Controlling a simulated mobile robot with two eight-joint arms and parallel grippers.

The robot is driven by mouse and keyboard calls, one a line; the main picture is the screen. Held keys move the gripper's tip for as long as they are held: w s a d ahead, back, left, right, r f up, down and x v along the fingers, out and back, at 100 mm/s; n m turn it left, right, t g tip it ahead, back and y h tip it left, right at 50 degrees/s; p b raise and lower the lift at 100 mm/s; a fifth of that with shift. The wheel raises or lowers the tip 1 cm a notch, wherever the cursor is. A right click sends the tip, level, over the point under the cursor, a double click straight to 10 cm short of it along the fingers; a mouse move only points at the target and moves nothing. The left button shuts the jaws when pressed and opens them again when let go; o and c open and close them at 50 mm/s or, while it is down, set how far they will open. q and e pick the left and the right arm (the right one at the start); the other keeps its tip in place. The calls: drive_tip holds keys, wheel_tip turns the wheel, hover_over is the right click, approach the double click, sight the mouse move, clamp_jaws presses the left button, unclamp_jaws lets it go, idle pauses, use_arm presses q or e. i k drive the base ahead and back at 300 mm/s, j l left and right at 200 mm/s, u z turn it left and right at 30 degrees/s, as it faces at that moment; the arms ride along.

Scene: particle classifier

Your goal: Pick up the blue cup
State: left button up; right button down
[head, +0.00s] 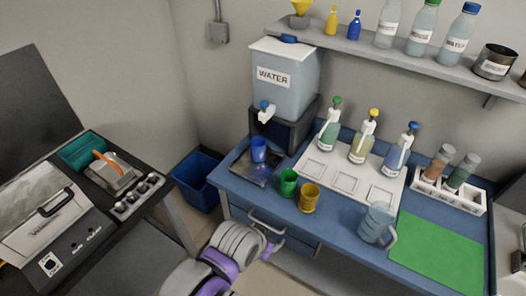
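The blue cup (259,149) stands upright on the dark metal drip tray (246,171), beneath the tap of the water dispenser (286,83). One arm comes in from the bottom, left of centre, and I take it as my left. Its gripper (272,247) is in front of the blue table (335,214), by the drawer handle, well short of the cup. The gripper is small and partly hidden by the wrist, so its opening is unclear. No right gripper can be made out.
A green cup (288,183) and a yellow cup (308,198) stand right of the tray, towards the table's front. A clear jug (376,222), a white bottle rack (345,184) and a green mat (437,254) are farther right. A blue bin (197,181) is left of the table.

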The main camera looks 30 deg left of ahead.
sight(258, 144)
drive_tip(key=u, duration=1.3)
drive_tip(key=i+j+u, duration=0.35)
drive_tip(key=i+j, duration=0.3)
drive_tip(key=i, duration=0.05)
